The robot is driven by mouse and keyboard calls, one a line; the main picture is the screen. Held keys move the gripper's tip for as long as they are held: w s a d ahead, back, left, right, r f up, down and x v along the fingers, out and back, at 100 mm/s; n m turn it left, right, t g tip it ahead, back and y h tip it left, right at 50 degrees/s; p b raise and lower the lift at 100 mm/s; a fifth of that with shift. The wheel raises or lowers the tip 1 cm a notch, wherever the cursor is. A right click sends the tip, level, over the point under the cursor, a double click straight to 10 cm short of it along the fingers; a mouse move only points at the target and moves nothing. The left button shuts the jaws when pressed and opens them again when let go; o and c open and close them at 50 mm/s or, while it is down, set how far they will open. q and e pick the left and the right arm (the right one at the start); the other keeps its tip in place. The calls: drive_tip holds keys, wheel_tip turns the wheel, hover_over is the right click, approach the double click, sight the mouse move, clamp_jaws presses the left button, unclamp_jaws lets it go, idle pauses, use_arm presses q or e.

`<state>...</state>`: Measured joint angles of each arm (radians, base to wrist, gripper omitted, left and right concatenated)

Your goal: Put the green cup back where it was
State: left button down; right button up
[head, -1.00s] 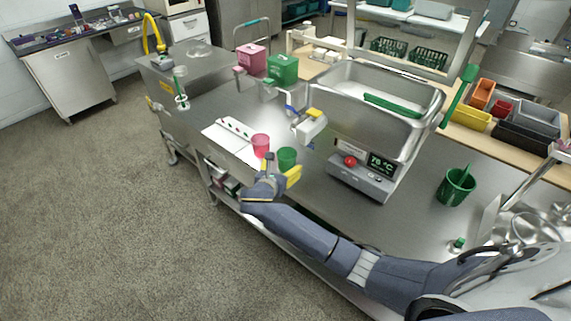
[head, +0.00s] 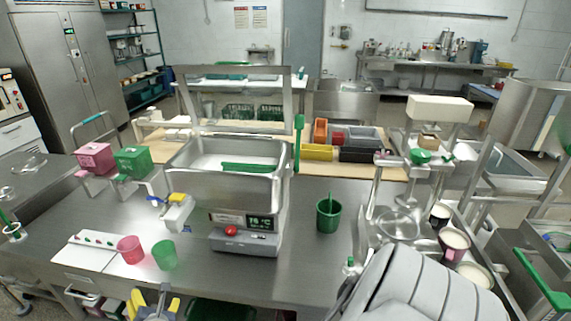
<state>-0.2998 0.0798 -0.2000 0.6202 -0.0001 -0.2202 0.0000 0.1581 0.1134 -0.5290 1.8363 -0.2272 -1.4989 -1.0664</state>
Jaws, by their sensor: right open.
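My right gripper (head: 154,302) is at the bottom of the head view, in front of the green cup. Its yellow-tipped fingers are spread with nothing between them, and it looks apart from the cup. The lower part of this gripper is cut off by the frame edge. My left gripper is out of view.
A steel bath with a display (head: 246,222) stands right of the cups. A dark green bucket (head: 328,215) is farther right. Pink (head: 94,157) and green (head: 132,162) boxes stand behind the cups. The tabletop between display unit and bucket is clear.

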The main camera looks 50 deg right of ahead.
drive_tip(key=s+f+m+g+y, duration=0.2)
drive_tip(key=s+f+m, duration=0.3)
drive_tip(key=f, duration=0.7)
drive_tip(key=s+f+m+g+y, duration=0.1)
drive_tip(key=s+f+m, duration=0.2)
drive_tip(key=s+f, duration=0.65)
drive_tip(key=s+f+m+g+y, duration=0.2)
drive_tip(key=s+f+m, duration=0.2)
drive_tip(key=f, duration=0.9)
drive_tip(key=s+d+f+m+g, duration=0.1)
drive_tip(key=s+f, duration=0.5)
drive_tip(key=s, duration=0.6)
drive_tip(key=s+d+f+m+g, duration=0.2)
drive_tip(key=s+d+f+m, duration=0.2)
drive_tip(key=s, duration=0.9)
drive_tip(key=s+d+f+m+g, duration=0.2)
drive_tip(key=s+d+f+m, duration=0.1)
drive_tip(key=s+f, duration=0.6)
drive_tip(key=s, duration=0.4)
drive_tip(key=shift+d, duration=0.35)
